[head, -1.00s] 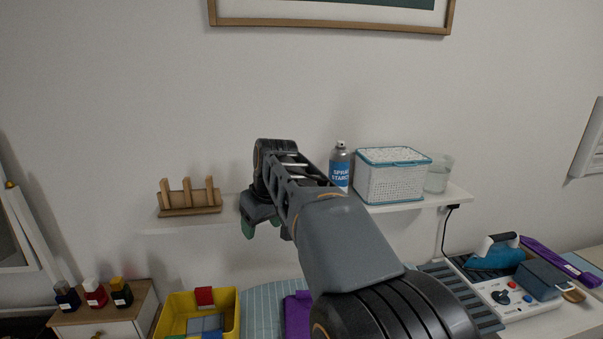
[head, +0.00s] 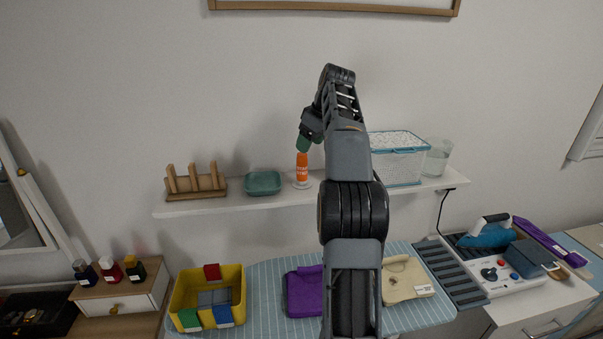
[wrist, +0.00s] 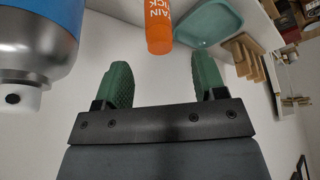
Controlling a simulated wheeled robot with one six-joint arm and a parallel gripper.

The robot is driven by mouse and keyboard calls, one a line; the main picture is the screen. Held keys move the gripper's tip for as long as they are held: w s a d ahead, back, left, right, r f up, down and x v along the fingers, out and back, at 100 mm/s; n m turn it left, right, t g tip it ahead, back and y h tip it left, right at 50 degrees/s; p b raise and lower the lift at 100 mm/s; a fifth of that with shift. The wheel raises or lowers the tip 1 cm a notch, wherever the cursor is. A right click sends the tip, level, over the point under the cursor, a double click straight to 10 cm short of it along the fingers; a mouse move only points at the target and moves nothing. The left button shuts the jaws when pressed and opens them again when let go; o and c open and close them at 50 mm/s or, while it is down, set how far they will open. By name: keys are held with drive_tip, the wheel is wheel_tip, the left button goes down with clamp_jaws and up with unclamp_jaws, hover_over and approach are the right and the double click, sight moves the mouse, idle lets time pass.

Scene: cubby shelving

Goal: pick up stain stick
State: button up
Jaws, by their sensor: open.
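The orange stain stick (head: 302,168) stands upright on the wall shelf (head: 235,205), with a pale round base under it. My gripper (head: 304,144) has green fingers and is just above the stick's top in the head view. In the wrist view my gripper (wrist: 163,78) is open and empty. There the stain stick (wrist: 158,30) lies ahead of the fingertips, between their lines, and its upper part is cut off by the frame. I see no contact between fingers and stick.
A spray can (wrist: 45,35) is close beside the gripper in the wrist view; my arm hides it in the head view. A green dish (head: 263,182) and wooden rack (head: 196,182) stand left of the stick. A white basket (head: 397,160) and glass jar (head: 437,157) stand right.

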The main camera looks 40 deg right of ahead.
sight(300, 157)
drive_tip(key=shift+w+x, duration=0.1)
drive_tip(key=shift+x, duration=2.1)
drive_tip(key=shift+w+x, duration=0.15)
drive_tip(key=shift+x, duration=2)
drive_tip(key=shift+r, duration=0.1)
drive_tip(key=shift+c, duration=0.4)
drive_tip(key=c, duration=0.9)
drive_tip(key=shift+r, duration=0.1)
drive_tip(key=shift+c, duration=0.2)
drive_tip(key=shift+r, duration=0.6)
drive_tip(key=s+d+r, duration=0.2)
drive_tip(key=s+r, duration=0.3)
drive_tip(key=s, duration=0.1)
drive_tip(key=s+d+r, duration=0.2)
drive_tip(key=s+r, duration=0.4)
drive_tip(key=s, duration=0.1)
drive_tip(key=shift+d+r, duration=0.3)
drive_tip(key=shift+d, duration=0.05)
